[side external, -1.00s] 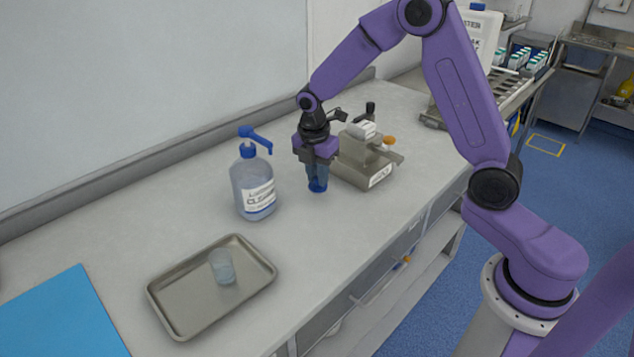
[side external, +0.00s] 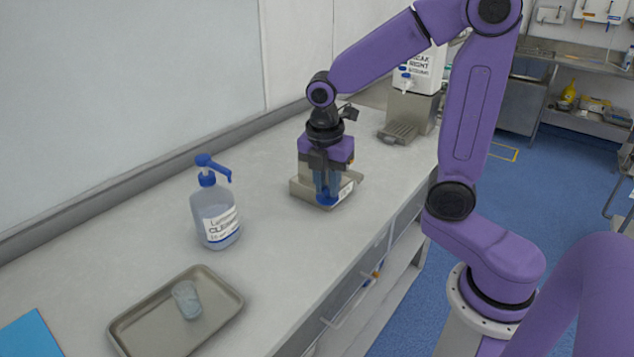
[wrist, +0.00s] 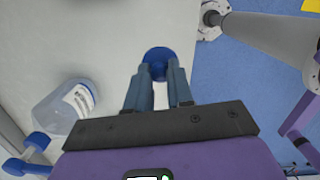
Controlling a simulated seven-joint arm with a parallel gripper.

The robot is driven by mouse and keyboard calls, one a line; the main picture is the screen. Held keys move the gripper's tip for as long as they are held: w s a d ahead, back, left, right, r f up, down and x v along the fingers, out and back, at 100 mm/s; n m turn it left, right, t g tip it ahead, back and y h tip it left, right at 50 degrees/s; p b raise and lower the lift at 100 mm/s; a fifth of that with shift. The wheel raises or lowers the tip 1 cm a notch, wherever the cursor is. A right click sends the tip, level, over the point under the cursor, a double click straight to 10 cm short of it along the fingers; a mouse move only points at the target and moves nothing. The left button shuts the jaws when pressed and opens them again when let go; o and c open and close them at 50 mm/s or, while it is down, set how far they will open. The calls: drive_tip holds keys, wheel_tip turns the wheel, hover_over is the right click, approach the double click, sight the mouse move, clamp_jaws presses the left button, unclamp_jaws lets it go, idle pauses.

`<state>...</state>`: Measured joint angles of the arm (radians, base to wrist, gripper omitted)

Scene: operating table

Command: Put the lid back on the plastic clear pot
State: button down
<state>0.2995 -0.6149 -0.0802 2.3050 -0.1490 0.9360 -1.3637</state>
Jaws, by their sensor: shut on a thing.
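The clear plastic pot (side external: 187,300) stands without a lid in the shallow metal tray (side external: 128,323) at the lower left in the side view. My gripper (side external: 328,192) is well to the right of and behind it, pointing down, shut on the blue lid (side external: 333,200). In the wrist view, the round blue lid (wrist: 157,54) lies between the fingertips of my gripper (wrist: 163,72). The pot is not visible in the wrist view. I cannot tell how high the lid is above the table.
A clear pump bottle with a blue top (side external: 214,216) stands between the pot and my gripper. A labelled metal holder (side external: 302,187) is partly hidden behind my gripper. A dispenser (side external: 412,105) stands farther back. The table is bare along its front edge.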

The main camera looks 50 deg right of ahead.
drive_tip(key=w+a+n, duration=0.2)
drive_tip(key=w+a, duration=0.1)
drive_tip(key=a, duration=0.7)
drive_tip(key=w+a+n, duration=0.2)
drive_tip(key=w+a, duration=0.1)
drive_tip(key=a, duration=0.7)
drive_tip(key=w+a+n, duration=0.2)
drive_tip(key=w+a, duration=0.1)
drive_tip(key=a, duration=0.7)
drive_tip(key=shift+t, duration=0.3)
drive_tip(key=shift+w+a+f, duration=0.1)
drive_tip(key=shift+f, duration=1.35)
drive_tip(key=shift+w+a+f, duration=0.1)
drive_tip(key=shift+f, duration=1.3)
drive_tip(key=shift+f, duration=0.15)
drive_tip(key=shift+c, duration=2.2)
unclamp_jaws()
wheel_tip(320, 180, up, 7)
